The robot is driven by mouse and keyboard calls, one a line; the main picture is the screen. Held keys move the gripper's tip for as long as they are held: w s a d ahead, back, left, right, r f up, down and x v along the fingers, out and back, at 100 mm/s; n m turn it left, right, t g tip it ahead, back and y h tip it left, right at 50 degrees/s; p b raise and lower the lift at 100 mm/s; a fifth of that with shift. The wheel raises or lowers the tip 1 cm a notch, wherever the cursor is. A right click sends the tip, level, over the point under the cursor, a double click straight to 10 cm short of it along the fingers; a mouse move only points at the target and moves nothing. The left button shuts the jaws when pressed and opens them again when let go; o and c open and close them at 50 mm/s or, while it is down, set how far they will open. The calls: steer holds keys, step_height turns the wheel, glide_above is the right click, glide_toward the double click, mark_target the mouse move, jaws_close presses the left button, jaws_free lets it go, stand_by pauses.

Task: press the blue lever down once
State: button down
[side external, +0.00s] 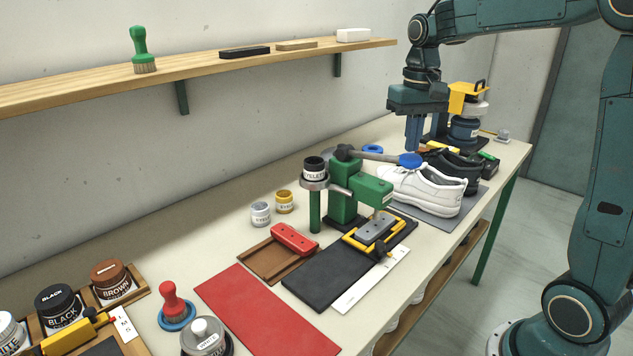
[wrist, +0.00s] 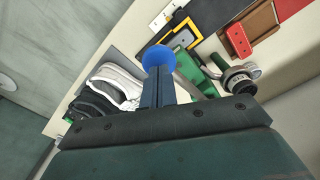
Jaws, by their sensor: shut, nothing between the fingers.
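The blue lever knob (side external: 410,160) sits at the end of a grey lever arm (side external: 375,155) that comes from a green press (side external: 346,195). The arm looks close to level in the side view. My gripper (side external: 413,150) is shut and empty, pointing down, with its fingertips right at the top of the knob. In the wrist view the knob (wrist: 158,58) shows just beyond my fingertips (wrist: 158,72). I cannot tell whether the tips touch it. The green press (wrist: 180,52) is beside it in the wrist view.
White shoes (side external: 420,189) and black shoes (side external: 455,168) stand on a grey mat close to the knob. A black pad with a yellow-framed block (side external: 372,230) lies in front of the press. A wall shelf (side external: 200,70) runs at the back.

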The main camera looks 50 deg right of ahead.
mark_target(410, 156)
steer(key=shift+f, duration=3.55)
steer(key=shift+r, duration=0.2)
step_height(410, 156, up, 13)
stand_by(0.7)
steer(key=shift+f, duration=0.1)
